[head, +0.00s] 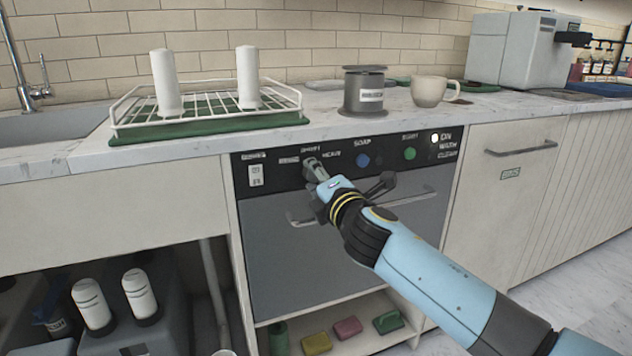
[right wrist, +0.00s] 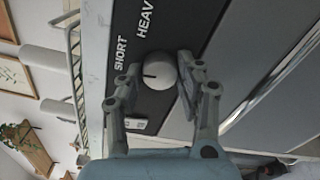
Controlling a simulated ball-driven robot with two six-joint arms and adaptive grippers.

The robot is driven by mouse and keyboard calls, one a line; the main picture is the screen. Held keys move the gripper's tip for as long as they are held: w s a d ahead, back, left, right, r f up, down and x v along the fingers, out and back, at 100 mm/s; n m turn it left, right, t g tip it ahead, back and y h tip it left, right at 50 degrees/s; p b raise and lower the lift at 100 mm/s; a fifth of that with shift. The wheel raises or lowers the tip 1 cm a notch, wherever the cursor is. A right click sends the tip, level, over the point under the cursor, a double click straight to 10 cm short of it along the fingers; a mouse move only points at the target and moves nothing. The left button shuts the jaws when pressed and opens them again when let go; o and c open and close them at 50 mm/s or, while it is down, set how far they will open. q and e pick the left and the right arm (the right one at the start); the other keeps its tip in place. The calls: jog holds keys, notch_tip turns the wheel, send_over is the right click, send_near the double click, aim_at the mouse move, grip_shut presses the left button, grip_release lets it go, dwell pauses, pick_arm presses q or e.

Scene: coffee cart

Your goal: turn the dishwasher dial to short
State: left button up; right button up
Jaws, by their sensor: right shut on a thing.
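The dishwasher (head: 270,245) stands under the counter, with a black control panel (head: 385,183) along its top. In the right wrist view its dial (right wrist: 160,72) is a round pale knob with a dark line pointing left in the picture. The SHORT label (right wrist: 122,52) is at the upper left of the dial, and the HEAVY label (right wrist: 145,18) is farther up. My right gripper (right wrist: 161,76) is shut on the dial, one finger on each side. In the head view my right gripper (head: 313,170) hides most of the dial. My left gripper is not in view.
A white switch (head: 256,175) is left of the dial; a blue button (head: 363,160) and a green button (head: 409,154) are to its right. The door handle (head: 300,219) runs below. A rack (head: 120,118) and a mug (head: 429,92) stand on the counter above.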

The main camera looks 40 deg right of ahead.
jog(key=shift+f+m, duration=0.1)
jog(key=shift+m, duration=0.6)
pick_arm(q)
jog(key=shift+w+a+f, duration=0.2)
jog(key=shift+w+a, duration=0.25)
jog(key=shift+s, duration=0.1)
pick_arm(e)
jog(key=o, duration=1.1)
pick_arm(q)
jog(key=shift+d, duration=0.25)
pick_arm(e)
jog(key=shift+o, duration=0.2)
jog(key=v, duration=1.2)
